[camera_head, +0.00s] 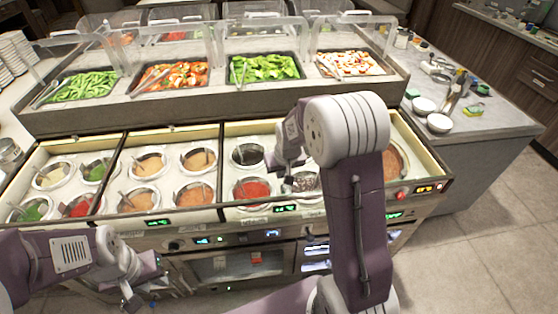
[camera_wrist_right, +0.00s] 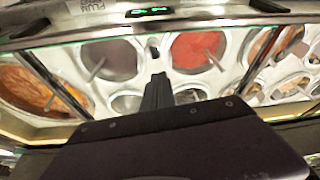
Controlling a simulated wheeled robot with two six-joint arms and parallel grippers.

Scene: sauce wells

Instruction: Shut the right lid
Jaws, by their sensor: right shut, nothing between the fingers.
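The sauce counter holds several round wells under cream-edged frames, and the red sauce well (camera_head: 251,189) is near its middle. A right lid is hard to make out. A glass-like pane with a thin green edge (camera_wrist_right: 90,40) crosses the right wrist view, and I cannot tell how far it is raised. My right gripper (camera_head: 287,160) is over the right-hand wells, beside the red sauce. Its dark fingers (camera_wrist_right: 157,92) are shut and empty in the wrist view. My right arm hides part of the right-hand section. My left gripper (camera_head: 138,285) is low at the left front, clear of the wells.
Behind the wells, a raised shelf holds trays of green beans (camera_head: 85,86), tomatoes and greens under clear guards. A side counter at right carries white bowls (camera_head: 439,123). Open floor lies at right.

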